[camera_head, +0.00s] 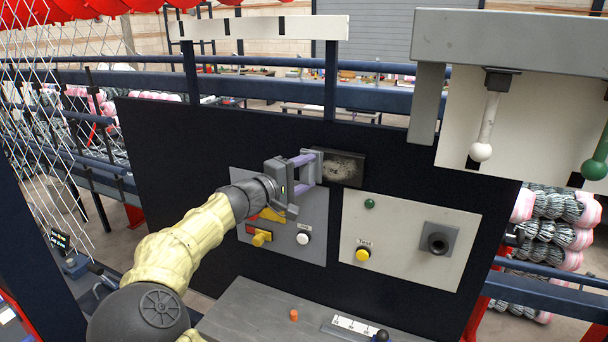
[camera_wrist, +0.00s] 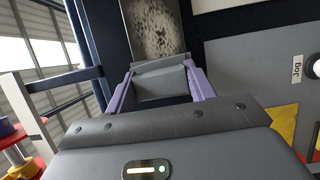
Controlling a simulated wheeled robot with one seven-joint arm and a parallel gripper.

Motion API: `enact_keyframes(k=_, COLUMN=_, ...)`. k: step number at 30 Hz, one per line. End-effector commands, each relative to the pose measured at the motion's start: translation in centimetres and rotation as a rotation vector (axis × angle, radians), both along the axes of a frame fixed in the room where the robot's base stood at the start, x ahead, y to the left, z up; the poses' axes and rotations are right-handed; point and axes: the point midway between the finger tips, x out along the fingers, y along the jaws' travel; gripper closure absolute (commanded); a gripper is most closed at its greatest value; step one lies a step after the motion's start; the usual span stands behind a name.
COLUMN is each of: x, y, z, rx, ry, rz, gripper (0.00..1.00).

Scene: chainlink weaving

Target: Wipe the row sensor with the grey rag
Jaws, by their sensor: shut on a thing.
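My gripper (camera_head: 303,172), with purple fingers, is shut on the grey rag (camera_head: 318,163), a grey block-like pad. The wrist view shows the rag (camera_wrist: 162,84) between the two fingers. The row sensor (camera_head: 346,168) is a dark box on the dark panel, just right of the rag in the head view. Its face is speckled with pale dirt, and this face (camera_wrist: 153,28) also shows just beyond the rag in the wrist view. The rag is close to the sensor's left edge; I cannot tell whether they touch.
Below my gripper is a grey control plate (camera_head: 312,245) with a red-yellow switch and a white Jog button (camera_head: 303,239). To its right, a pale plate (camera_head: 405,250) carries a yellow Test button (camera_head: 362,255). Levers with a white knob (camera_head: 481,152) and green knob (camera_head: 594,169) hang at upper right.

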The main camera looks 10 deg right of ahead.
Motion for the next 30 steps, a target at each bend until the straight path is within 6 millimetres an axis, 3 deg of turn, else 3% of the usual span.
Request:
enact_keyframes(k=17, x=0.7, y=-0.5, z=0.0, rx=0.0, ry=0.0, rz=0.0, gripper=0.71)
enact_keyframes(k=30, x=-0.9, y=-2.4, z=-0.4, rx=0.001, ry=-0.001, rz=0.0, gripper=0.71)
